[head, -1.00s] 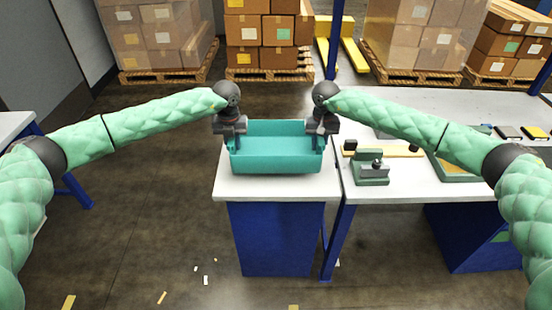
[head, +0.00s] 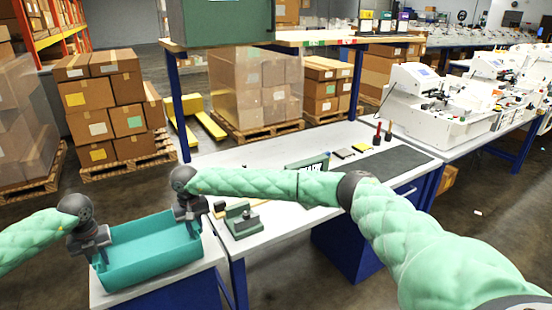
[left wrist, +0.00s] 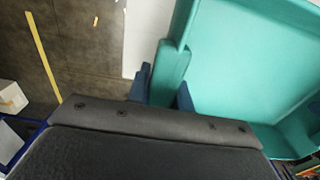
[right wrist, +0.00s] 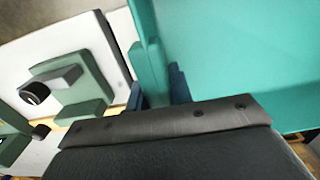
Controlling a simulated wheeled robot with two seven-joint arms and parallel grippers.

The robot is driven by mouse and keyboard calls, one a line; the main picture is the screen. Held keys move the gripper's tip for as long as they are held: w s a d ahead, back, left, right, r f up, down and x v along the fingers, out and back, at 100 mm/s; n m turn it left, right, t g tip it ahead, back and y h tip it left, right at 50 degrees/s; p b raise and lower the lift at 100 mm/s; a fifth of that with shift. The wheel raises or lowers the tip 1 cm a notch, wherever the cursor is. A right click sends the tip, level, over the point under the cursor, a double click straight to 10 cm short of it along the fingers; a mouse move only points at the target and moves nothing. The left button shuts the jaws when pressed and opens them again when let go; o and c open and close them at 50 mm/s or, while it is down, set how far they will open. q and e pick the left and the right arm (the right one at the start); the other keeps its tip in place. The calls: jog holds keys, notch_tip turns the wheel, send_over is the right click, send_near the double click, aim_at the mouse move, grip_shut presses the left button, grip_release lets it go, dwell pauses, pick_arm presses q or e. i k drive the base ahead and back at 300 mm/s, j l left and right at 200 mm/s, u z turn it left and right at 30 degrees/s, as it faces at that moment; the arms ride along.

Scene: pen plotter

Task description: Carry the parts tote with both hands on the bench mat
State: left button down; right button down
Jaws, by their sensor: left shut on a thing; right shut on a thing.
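The teal parts tote (head: 150,269) is an open, empty-looking box at the lower left of the head view, over a white-topped stand (head: 215,285). I cannot tell whether it rests on the stand or hangs just above it. My left gripper (head: 97,250) is shut on the tote's left end wall. My right gripper (head: 190,214) is shut on its right end wall. The tote's wall shows between the fingers in the left wrist view (left wrist: 225,60) and the right wrist view (right wrist: 220,50). The dark bench mat (head: 396,159) lies bare on the white bench.
A green-and-grey fixture (head: 241,222) stands on the bench (head: 290,225) close to the tote's right. A small display (head: 310,163), small boxes (head: 361,147) and red and black upright tools (head: 377,135) stand farther back. A blue post (head: 182,110) rises behind the right gripper.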

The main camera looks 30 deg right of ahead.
aim_at(384, 164)
jog(key=k+z, duration=0.5)
jog(key=i+l+z, duration=0.15)
jog(key=z, duration=0.35)
jog(key=i+l+z, duration=0.1)
jog(key=z, duration=0.4)
jog(key=i+l, duration=0.15)
jog(key=i, duration=0.6)
jog(key=i+l, duration=0.15)
jog(key=i, duration=0.6)
jog(key=i+l, duration=0.15)
jog(key=i, duration=0.6)
